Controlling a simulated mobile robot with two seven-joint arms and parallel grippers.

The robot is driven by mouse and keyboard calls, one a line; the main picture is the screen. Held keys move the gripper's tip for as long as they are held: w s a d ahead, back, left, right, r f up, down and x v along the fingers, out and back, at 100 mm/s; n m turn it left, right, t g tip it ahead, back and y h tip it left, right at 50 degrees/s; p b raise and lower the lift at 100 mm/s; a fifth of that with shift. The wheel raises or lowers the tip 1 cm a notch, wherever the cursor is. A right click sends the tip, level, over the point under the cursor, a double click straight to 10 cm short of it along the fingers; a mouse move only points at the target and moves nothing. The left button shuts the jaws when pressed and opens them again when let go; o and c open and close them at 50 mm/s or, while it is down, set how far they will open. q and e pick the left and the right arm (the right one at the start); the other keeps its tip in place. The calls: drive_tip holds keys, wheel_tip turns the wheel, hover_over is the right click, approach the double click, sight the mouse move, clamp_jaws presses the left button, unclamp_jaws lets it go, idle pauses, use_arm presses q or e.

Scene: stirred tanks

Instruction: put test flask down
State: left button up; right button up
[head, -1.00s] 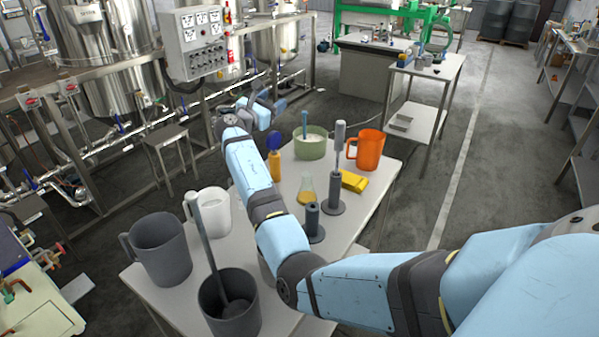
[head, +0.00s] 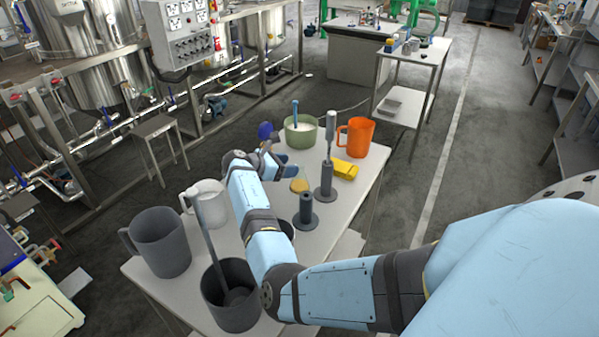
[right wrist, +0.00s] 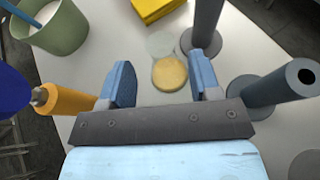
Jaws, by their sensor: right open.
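The test flask (head: 300,184) is a small clear conical flask with yellow liquid, upright on the white table (head: 338,207). My right gripper (head: 277,160) is just left of it in the head view. In the right wrist view the open blue fingers (right wrist: 161,82) stand apart, and the yellow liquid of the flask (right wrist: 170,74) shows between and just beyond their tips. Neither finger visibly touches the flask. The flask's clear neck is hard to make out. My left gripper is not in view.
Grey stands (head: 326,182) (head: 306,213) and a yellow block (head: 344,169) are close to the flask. A green pot (head: 300,138), an orange jug (head: 357,138) and a blue-and-orange tool (right wrist: 62,99) are near. Grey jugs (head: 160,245) (head: 230,305) and a white jug (head: 206,205) fill the near left.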

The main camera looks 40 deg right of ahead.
drive_tip(key=x, duration=0.5)
drive_tip(key=shift+f, duration=0.25)
drive_tip(key=shift+a, duration=0.1)
clamp_jaws()
drive_tip(key=shift+r+p, duration=0.1)
drive_tip(key=shift+p, duration=0.2)
wheel_tip(320, 180, up, 20)
